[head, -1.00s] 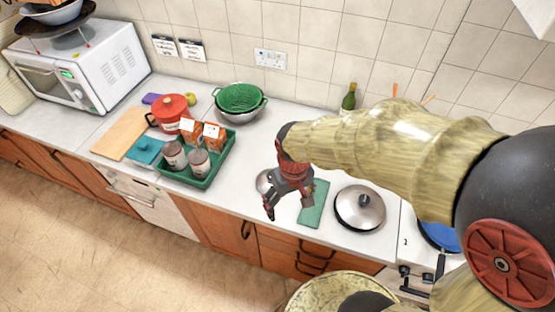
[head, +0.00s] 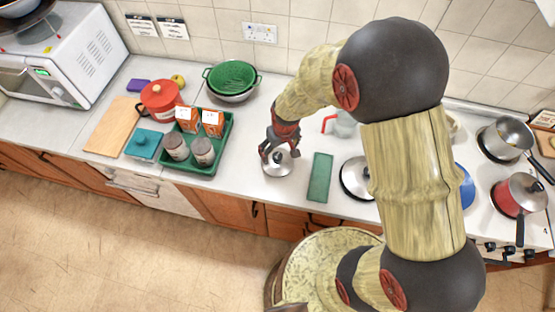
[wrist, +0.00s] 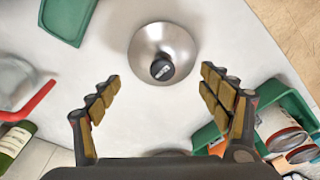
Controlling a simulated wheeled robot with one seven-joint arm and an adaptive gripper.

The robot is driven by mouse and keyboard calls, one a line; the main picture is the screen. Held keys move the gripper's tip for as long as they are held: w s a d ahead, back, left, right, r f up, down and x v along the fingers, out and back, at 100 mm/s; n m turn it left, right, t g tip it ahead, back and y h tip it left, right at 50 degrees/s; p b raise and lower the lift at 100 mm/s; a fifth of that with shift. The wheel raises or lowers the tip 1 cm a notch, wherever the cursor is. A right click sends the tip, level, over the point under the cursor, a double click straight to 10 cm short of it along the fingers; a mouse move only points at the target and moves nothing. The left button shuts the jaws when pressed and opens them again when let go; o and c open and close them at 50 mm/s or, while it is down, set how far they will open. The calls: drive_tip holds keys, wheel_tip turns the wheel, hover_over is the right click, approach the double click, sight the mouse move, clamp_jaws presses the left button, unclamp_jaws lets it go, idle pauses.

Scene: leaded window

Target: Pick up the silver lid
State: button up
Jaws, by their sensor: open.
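A small silver lid (head: 276,169) with a black knob lies on the white counter, between the green tray and a flat green board. It also shows in the wrist view (wrist: 150,38), just beyond and between my fingertips. My gripper (head: 280,154) is above this lid, pointing down, with its fingers spread. In the wrist view my gripper (wrist: 160,80) is open and empty, and the lid is not held.
The green tray (head: 219,164) with jars and cartons stands to the left. The green board (head: 320,178) lies to the right. A colander (head: 231,77) sits behind. A glass with a red handle (head: 329,124) stands behind the board. Pots are on the stove at right.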

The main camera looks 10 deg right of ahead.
sight(278, 157)
drive_tip(key=f, duration=0.5)
drive_tip(key=shift+w+a+f, duration=0.35)
drive_tip(key=shift+w+f, duration=0.05)
drive_tip(key=shift+c, duration=1.3)
drive_tip(key=shift+r, duration=0.1)
drive_tip(key=c, duration=0.6)
drive_tip(key=shift+s, duration=0.2)
drive_tip(key=c, duration=0.7)
drive_tip(key=shift+c, duration=0.2)
